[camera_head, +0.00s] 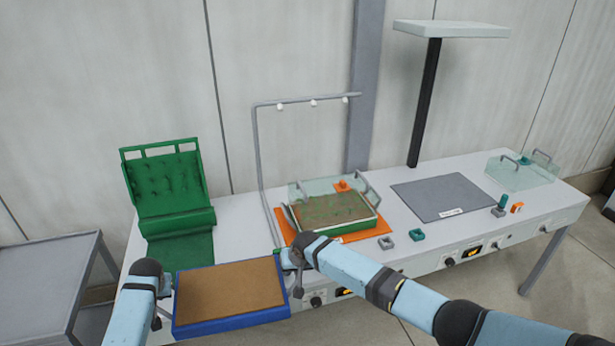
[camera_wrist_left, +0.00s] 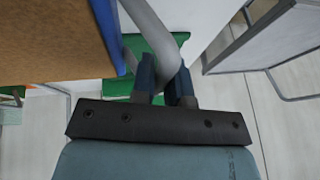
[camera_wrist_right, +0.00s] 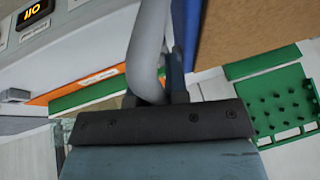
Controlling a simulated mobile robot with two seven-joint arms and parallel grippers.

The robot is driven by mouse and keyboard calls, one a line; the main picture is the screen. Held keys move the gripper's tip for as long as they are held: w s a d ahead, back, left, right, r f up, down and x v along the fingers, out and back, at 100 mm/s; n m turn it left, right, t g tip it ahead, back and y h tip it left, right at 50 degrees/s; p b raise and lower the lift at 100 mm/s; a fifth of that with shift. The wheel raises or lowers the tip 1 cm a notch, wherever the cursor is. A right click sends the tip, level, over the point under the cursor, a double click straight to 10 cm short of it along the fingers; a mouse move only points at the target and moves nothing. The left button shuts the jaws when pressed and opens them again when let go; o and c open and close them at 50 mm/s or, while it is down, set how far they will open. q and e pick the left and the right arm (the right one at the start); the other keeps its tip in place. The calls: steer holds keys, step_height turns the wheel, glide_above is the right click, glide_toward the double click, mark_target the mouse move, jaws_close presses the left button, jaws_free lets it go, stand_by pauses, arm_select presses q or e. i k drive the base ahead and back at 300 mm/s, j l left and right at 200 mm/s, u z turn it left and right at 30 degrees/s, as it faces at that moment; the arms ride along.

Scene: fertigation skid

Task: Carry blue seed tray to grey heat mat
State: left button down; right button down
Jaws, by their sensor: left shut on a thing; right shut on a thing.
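The blue seed tray (camera_head: 231,319), filled with brown soil, is held level in front of the bench's front edge, near its left end. My left gripper (camera_head: 163,300) is shut on the grey handle at its left side; the left wrist view shows this handle (camera_wrist_left: 167,45) between the fingers (camera_wrist_left: 167,82). My right gripper (camera_head: 290,268) is shut on the handle at its right side; the right wrist view shows that grey handle (camera_wrist_right: 148,45), which partly hides the fingers. The grey heat mat (camera_head: 435,192) lies flat and bare, right of the bench's middle, with a small white label.
A green rack (camera_head: 168,195) stands left. A clear cover (camera_head: 522,175) and a lamp post (camera_head: 426,105) flank the heat mat. A grey table (camera_head: 48,270) is far left.

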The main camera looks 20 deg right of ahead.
mark_target(444, 194)
steer(key=k+l, duration=0.1)
steer(key=l, duration=1.1)
steer(key=i+l+z, duration=0.15)
steer(key=l, duration=1.55)
steer(key=i+l, duration=0.1)
steer(key=l, duration=0.2)
steer(key=i+l, duration=0.2)
steer(key=l, duration=0.15)
steer(key=i+l, duration=0.15)
steer(key=l, duration=0.15)
steer(key=i+l, duration=0.2)
steer(key=l, duration=0.15)
steer(key=u, duration=0.05)
